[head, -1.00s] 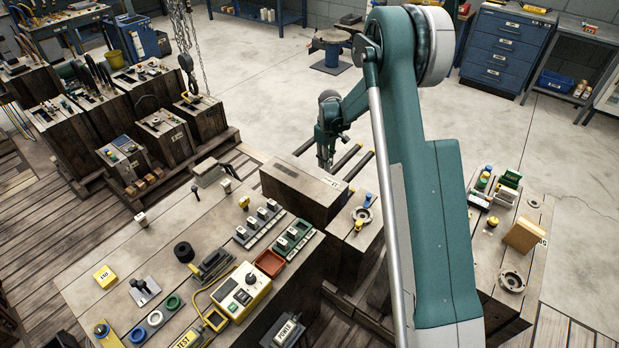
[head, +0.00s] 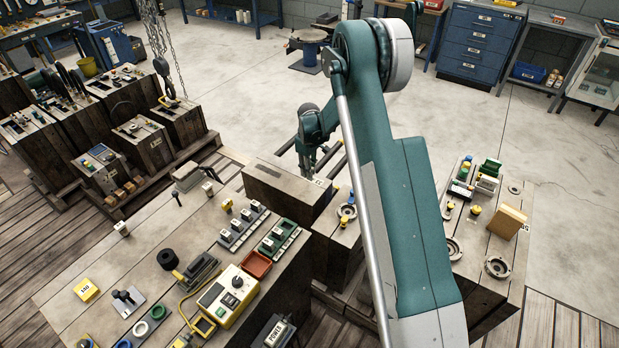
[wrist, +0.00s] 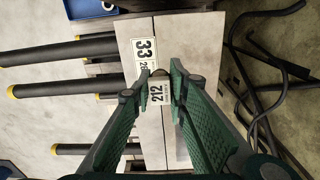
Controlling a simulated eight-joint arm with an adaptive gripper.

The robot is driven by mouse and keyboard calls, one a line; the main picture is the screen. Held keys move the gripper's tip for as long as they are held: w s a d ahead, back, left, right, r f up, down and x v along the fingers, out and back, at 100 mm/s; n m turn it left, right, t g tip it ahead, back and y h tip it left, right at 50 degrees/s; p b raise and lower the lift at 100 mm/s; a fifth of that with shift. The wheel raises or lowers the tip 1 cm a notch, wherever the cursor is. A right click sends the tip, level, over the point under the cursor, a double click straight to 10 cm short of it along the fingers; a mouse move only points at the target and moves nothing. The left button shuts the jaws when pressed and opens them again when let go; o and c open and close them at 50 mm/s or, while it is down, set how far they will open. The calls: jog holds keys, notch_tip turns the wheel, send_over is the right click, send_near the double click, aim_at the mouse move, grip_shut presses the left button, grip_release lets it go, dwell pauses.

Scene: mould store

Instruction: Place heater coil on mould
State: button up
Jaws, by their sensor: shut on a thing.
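My gripper (wrist: 160,82) is closed, its green ribbed fingers converging around a small piece with a white tag reading 212 (wrist: 158,93). I take this piece for the heater coil; only a dark sliver shows between the fingertips. Below it is a flat pale block top, which I take for the mould (wrist: 193,45), with a tag reading 33 (wrist: 146,48) close to the fingertips. In the head view my gripper (head: 306,172) hangs over the far right part of this wooden-sided block (head: 285,200). Contact between piece and block cannot be told.
Dark rods with yellow ends (wrist: 60,90) stick out beside the block, and bent dark bars (wrist: 265,85) lie opposite. A bench with a yellow test box (head: 229,299) stands front left. A bench with a tan block (head: 507,221) stands right.

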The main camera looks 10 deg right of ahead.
jog(key=shift+f+b, duration=0.35)
jog(key=shift+f, duration=1.35)
jog(key=shift+f, duration=0.1)
jog(key=o, duration=0.9)
notch_tip(320, 180, up, 12)
jog(key=shift+r+p, duration=0.15)
jog(key=shift+p, duration=0.95)
